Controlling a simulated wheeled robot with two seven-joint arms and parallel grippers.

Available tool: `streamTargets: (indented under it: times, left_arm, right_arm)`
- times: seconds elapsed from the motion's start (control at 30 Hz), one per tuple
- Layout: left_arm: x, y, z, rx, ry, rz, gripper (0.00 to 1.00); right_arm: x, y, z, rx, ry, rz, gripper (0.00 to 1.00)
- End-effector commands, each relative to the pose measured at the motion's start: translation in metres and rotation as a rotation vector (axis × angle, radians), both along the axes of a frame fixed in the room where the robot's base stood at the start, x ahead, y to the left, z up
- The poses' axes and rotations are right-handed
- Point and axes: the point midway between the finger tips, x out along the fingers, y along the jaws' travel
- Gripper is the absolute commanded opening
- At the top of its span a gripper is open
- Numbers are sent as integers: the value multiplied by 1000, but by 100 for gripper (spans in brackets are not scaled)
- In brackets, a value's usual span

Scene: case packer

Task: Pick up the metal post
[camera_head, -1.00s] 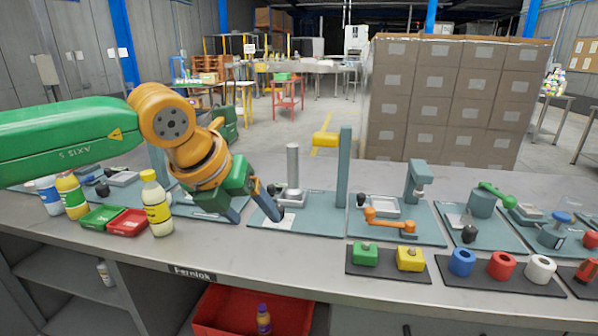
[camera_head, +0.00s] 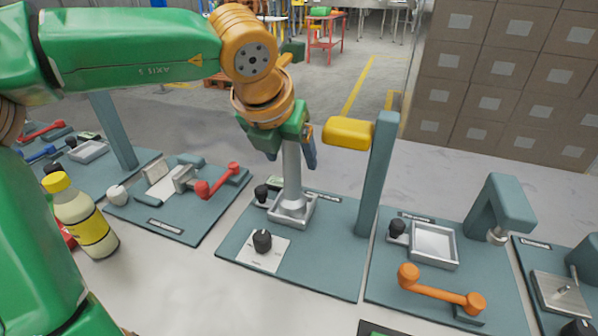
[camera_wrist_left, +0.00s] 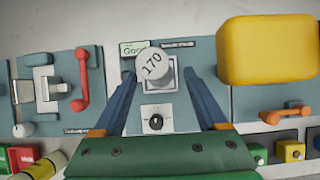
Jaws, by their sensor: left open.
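The metal post (camera_head: 292,180) is a grey cylinder standing upright in a square metal holder (camera_head: 291,209) on a teal board. In the left wrist view its round top (camera_wrist_left: 153,64) reads "170". My left gripper (camera_head: 290,155) is above the board, pointing down, with its fingers on either side of the post's upper part. The gripper is open, and in the left wrist view (camera_wrist_left: 158,100) both fingers show gaps to the post. The post's top is hidden in the head view. My right gripper is not in view.
A yellow block (camera_head: 347,133) juts from a teal column (camera_head: 377,175) close right of the gripper. Black knobs (camera_head: 262,240) sit on the board. A board with a red handle (camera_head: 217,182) is to the left; one with an orange handle (camera_head: 440,290) is to the right.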

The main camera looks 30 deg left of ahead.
Motion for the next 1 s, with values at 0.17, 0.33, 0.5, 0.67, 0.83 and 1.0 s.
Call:
streamTargets:
  times: [0.17, 0.33, 0.5, 0.67, 0.83, 1.0]
  left_arm:
    - [13, 9, -30, -1, 6, -1, 75]
    - [23, 10, -48, 0, 1, -2, 75]
    - [24, 10, -48, -1, 0, -2, 75]
    - [24, 10, -48, -1, 0, -2, 34]
    - [23, 10, -47, -1, 0, -2, 0]
    - [24, 10, -47, -1, -2, -2, 0]
  right_arm:
    - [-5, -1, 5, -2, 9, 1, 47]
    - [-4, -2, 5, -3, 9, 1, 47]
    - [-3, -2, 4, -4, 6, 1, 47]
    - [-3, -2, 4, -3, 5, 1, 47]
    - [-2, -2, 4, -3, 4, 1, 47]
    - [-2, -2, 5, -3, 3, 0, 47]
